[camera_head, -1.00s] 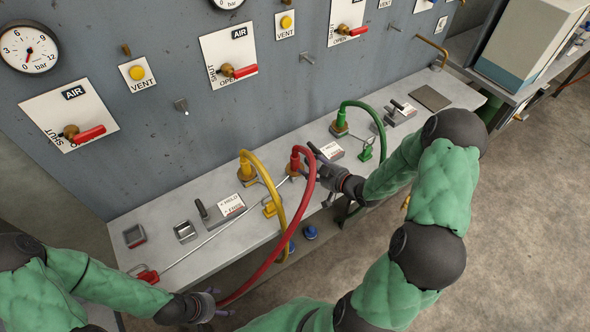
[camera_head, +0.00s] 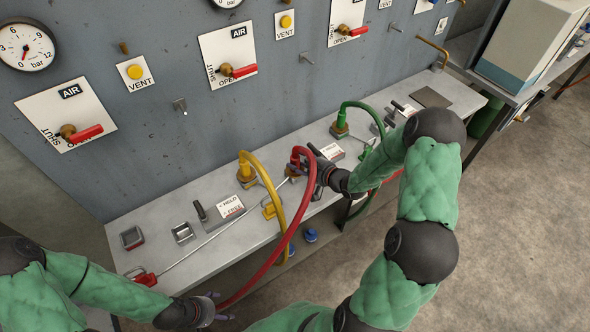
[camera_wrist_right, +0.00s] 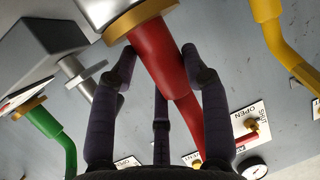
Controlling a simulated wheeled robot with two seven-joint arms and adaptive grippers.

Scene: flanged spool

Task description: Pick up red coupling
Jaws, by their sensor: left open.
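The red coupling (camera_head: 297,158) stands on the bench with a red hose (camera_head: 279,238) curving down from it. My right gripper (camera_head: 318,168) is right beside it in the head view. In the right wrist view the red coupling (camera_wrist_right: 158,55) with its brass collar lies between the fingers of my right gripper (camera_wrist_right: 158,58). The fingertips bend in close to its sides; whether they press on it I cannot tell. My left gripper (camera_head: 217,307) is open in front of the bench, close to the lower part of the red hose.
A yellow coupling with hose (camera_head: 247,165) stands left of the red one, a green one (camera_head: 340,125) to the right. A HELD/FREE lever plate (camera_head: 229,207) is on the bench (camera_head: 160,220). A grey panel (camera_head: 150,150) with gauges and valves rises behind.

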